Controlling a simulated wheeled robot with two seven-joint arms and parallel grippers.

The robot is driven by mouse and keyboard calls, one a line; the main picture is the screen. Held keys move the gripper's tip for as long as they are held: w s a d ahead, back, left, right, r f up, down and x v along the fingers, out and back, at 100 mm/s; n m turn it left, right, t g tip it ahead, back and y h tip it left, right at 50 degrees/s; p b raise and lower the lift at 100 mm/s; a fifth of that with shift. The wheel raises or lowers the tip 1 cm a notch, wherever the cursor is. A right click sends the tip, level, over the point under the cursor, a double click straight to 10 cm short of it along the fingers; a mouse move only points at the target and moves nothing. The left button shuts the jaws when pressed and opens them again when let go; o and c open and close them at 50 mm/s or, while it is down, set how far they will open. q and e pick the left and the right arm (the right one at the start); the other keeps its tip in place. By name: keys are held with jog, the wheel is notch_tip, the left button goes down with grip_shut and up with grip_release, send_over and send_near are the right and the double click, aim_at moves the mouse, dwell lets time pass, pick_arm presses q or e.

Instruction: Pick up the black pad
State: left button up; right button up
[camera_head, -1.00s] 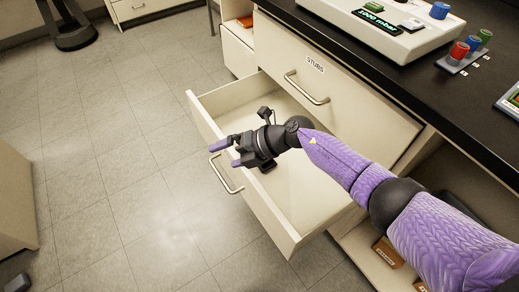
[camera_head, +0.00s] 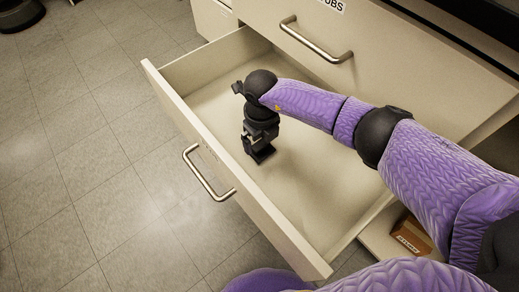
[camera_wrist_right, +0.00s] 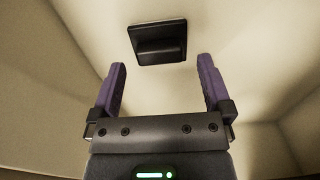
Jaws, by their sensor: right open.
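The black pad (camera_wrist_right: 158,42) is a small dark rectangular piece with a raised ridge, lying on the floor of the open drawer (camera_head: 165,85). In the head view the pad (camera_head: 263,155) shows only partly, just below my right gripper (camera_head: 261,142). My right gripper reaches down into the drawer, open and empty. In the right wrist view its two purple fingers (camera_wrist_right: 162,78) are spread apart, and the pad lies beyond their tips, roughly centred between them. My left gripper is not in view.
The drawer's front panel has a metal handle (camera_head: 207,174). A closed drawer with a metal handle (camera_head: 315,42) is above it. The drawer walls surround the gripper; the rest of its floor is bare. A small brown box (camera_head: 411,236) stands on a shelf at lower right.

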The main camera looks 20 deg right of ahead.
aim_at(261, 145)
notch_tip(261, 145, down, 4)
jog(key=shift+s+b, duration=0.15)
jog(key=shift+b, duration=0.8)
jog(key=shift+r, duration=0.35)
jog(key=c, duration=1)
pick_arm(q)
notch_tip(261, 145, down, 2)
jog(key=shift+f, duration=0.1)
pick_arm(e)
jog(key=shift+o, duration=0.2)
pick_arm(q)
jog(key=shift+p, duration=0.3)
pick_arm(e)
jog(key=shift+r, duration=0.1)
pick_arm(q)
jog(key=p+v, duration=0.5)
jog(key=p, duration=0.1)
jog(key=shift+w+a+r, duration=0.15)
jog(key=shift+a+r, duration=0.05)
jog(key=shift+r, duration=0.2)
pick_arm(e)
notch_tip(261, 145, up, 10)
jog(key=shift+f, duration=0.1)
